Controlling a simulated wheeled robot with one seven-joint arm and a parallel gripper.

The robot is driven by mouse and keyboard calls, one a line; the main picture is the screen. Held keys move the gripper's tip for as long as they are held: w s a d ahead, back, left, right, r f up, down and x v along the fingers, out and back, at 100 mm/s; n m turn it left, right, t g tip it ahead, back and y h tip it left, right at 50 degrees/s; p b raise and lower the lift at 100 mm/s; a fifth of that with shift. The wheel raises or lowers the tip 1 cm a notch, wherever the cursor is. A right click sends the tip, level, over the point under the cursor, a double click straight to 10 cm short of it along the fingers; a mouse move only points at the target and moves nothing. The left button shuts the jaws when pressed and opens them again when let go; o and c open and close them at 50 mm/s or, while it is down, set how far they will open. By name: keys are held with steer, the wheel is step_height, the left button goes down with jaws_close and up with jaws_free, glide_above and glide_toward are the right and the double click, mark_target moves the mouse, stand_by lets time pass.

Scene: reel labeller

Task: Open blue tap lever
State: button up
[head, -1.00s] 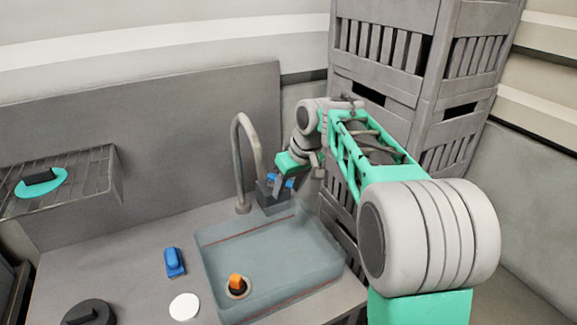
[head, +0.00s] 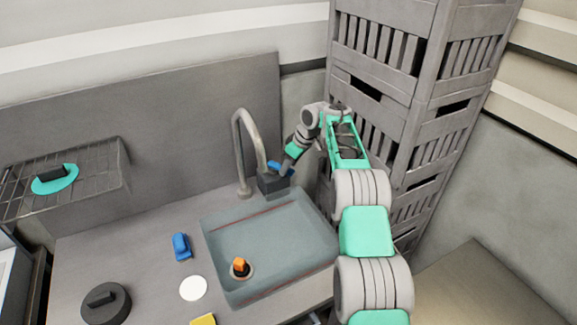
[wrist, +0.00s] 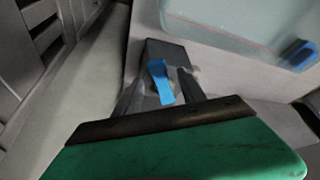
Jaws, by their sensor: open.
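The blue tap lever (head: 279,167) sits on a dark grey block (head: 272,184) at the sink's back right corner, beside the curved grey spout (head: 241,150). In the wrist view the lever (wrist: 160,82) lies between the two fingers of my gripper (wrist: 160,77). The fingers are apart, with a gap visible on both sides of the lever. In the head view my gripper (head: 286,166) is at the lever and partly hides it. I cannot tell whether a finger touches it.
The sink basin (head: 222,226) holds an orange plug (head: 240,265). A blue item (head: 181,246), a white disc (head: 193,288), a dark round object (head: 106,302) and a yellow item (head: 204,320) lie on the counter. Tall grey crates (head: 425,110) stand close to my arm's right.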

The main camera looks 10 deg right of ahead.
steer(key=shift+w+a+f, duration=0.15)
steer(key=shift+f, duration=0.2)
jaws_close()
stand_by(0.3)
stand_by(0.9)
